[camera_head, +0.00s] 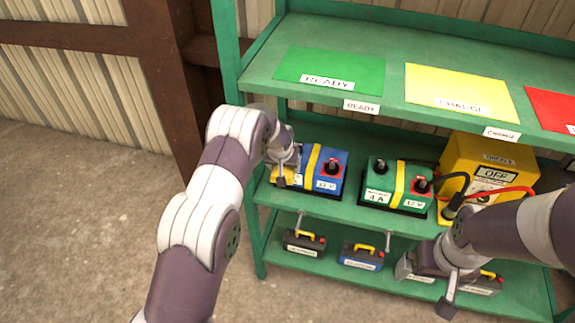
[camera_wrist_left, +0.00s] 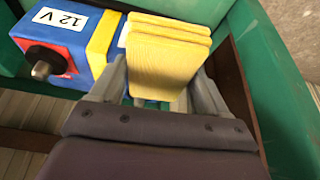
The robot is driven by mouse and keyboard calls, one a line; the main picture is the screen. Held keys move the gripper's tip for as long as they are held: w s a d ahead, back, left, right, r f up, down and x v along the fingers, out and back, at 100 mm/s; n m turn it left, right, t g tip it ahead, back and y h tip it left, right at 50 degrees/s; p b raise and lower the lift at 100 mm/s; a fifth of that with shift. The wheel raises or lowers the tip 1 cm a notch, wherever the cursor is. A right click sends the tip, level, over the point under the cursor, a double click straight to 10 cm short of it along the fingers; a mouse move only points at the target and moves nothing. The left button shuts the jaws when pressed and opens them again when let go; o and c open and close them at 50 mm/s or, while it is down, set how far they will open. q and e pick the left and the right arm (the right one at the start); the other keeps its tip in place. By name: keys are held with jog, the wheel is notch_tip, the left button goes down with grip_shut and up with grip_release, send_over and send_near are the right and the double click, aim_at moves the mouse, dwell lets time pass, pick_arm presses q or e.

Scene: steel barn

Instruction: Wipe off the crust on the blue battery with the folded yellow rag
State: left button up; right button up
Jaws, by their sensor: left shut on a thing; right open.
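The blue battery (camera_head: 325,183), with a yellow band and a red-based terminal, stands on the green rack's middle shelf. In the left wrist view the same battery (camera_wrist_left: 93,12) shows its 12 V label. My left gripper (camera_head: 284,165) is at the battery's left end, shut on the folded yellow rag (camera_wrist_left: 168,62). The rag (camera_head: 283,175) covers that end and hides the terminal there; I cannot tell whether it touches. A whitish patch shows beside the rag in the wrist view; I cannot tell if it is crust. My right gripper (camera_head: 452,287) is open and empty before the lower shelf.
A green battery (camera_head: 378,182) stands to the right, near a yellow charger box (camera_head: 503,158) with black and red cables. The top shelf has green (camera_head: 330,68), yellow (camera_head: 460,92) and red (camera_head: 552,104) mats.

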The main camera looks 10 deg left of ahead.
pick_arm(q)
jog(key=d, duration=0.1)
jog(key=d+b, duration=0.1)
jog(key=d, duration=0.1)
jog(key=shift+d+f, duration=0.1)
jog(key=shift+f, duration=0.15)
jog(key=shift+s+r, duration=0.1)
jog(key=shift+r, duration=0.1)
jog(key=shift+a, duration=1.75)
jog(key=shift+r+p, duration=0.1)
jog(key=shift+p, duration=0.2)
notch_tip(320, 180, up, 6)
jog(key=p, duration=0.3)
jog(key=shift+p, duration=0.4)
